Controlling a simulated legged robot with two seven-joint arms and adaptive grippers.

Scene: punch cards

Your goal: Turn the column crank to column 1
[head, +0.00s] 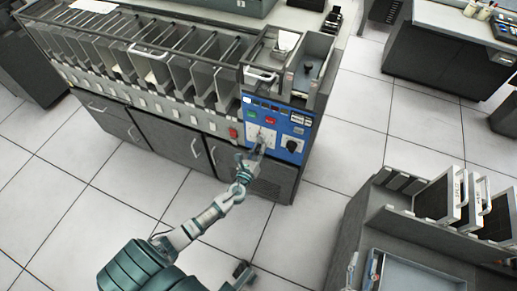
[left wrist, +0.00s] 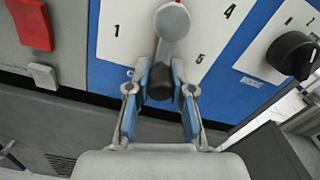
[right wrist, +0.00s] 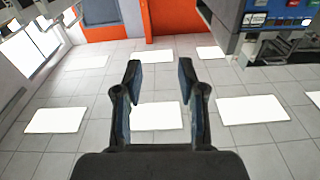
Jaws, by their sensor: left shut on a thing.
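The column crank (left wrist: 172,24) is a grey lever with a round hub on a white number plate (left wrist: 120,35). Its arm hangs down from the hub, ending in a dark knob (left wrist: 160,82). The numbers 1, 4 and 5 show; 1 is left of the crank and 5 right, and others may be hidden behind it. My left gripper (left wrist: 160,80) is shut on the crank's dark knob, a finger on each side. In the head view my left gripper (head: 252,158) is at the blue panel (head: 286,127). My right gripper (right wrist: 159,75) is open and empty, over floor.
A black dial (head: 293,146) sits right of the crank on the panel. A red switch (head: 233,132) is to the left. The sorter's row of metal bins (head: 150,65) extends left. A shelf unit (head: 420,230) stands at right; tiled floor (head: 350,110) lies between.

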